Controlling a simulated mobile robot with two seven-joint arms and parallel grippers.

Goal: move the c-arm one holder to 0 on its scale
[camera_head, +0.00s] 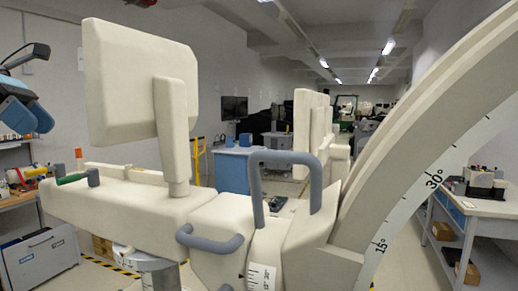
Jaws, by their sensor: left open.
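The c-arm's pale curved arc (437,112) rises at the right, with 15° and 30° marked on a white scale strip (400,219) along its edge. The beige holder (310,235) meets the arc's lower part. A grey U-shaped handle (283,157) stands above it, and a second grey handle (212,244) sits lower left. A small white scale (261,277) shows at the bottom edge, partly cut off; its numbers are too small to read surely. My left gripper (30,112) is open and empty at the upper left, apart from the c-arm. My right gripper is not in view.
A beige horizontal body (125,205) with a green-gripped lever (72,179) and an upright panel (128,85) fills the left. A workbench (480,211) stands at the right. A blue cabinet (233,171) stands behind. Free floor shows between the carts and the right bench.

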